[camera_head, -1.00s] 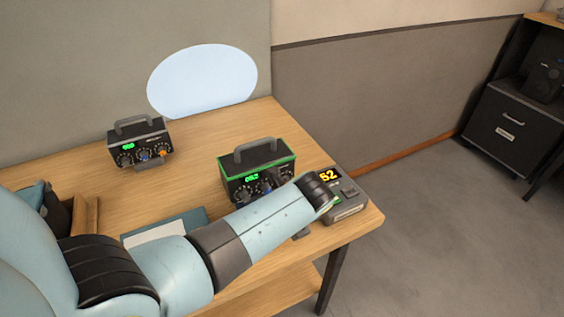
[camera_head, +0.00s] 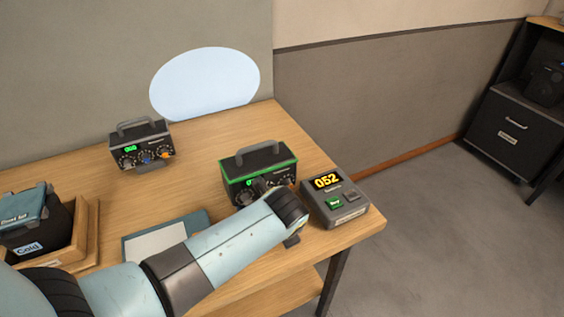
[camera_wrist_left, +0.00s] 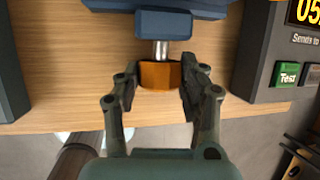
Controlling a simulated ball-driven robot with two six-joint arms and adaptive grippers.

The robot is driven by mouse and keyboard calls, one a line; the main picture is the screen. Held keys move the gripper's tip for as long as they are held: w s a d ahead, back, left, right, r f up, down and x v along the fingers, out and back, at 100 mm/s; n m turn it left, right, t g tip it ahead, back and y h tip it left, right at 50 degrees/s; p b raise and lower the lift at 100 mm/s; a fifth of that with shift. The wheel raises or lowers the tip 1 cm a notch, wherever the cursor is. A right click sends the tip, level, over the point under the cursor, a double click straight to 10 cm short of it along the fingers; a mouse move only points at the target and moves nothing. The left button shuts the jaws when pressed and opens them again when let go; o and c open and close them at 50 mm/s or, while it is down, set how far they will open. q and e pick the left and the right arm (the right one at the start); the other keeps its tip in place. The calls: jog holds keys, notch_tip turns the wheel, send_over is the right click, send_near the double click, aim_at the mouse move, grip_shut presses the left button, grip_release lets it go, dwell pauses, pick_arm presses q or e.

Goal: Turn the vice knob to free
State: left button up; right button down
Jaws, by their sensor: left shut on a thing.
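The vice knob (camera_wrist_left: 158,75) is an orange piece on a short metal shaft, below a blue vice body (camera_wrist_left: 165,22) in the left wrist view. My left gripper (camera_wrist_left: 160,82) has one finger on each side of the knob and is shut on it. In the head view my left forearm and wrist reach to the table's front edge and hide the knob and vice. Any marking for the knob's free position is not visible. My right gripper is in neither view.
A grey console (camera_head: 337,208) reading 052, with a green Test button, stands right of my wrist. A green-edged black box (camera_head: 262,160) with a handle is behind it. Another dial box (camera_head: 141,147) stands farther back. A wooden crate (camera_head: 88,225) sits at left.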

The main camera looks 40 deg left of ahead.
pick_arm(q)
jog(key=o, duration=1.2)
jog(key=shift+v, duration=3.75)
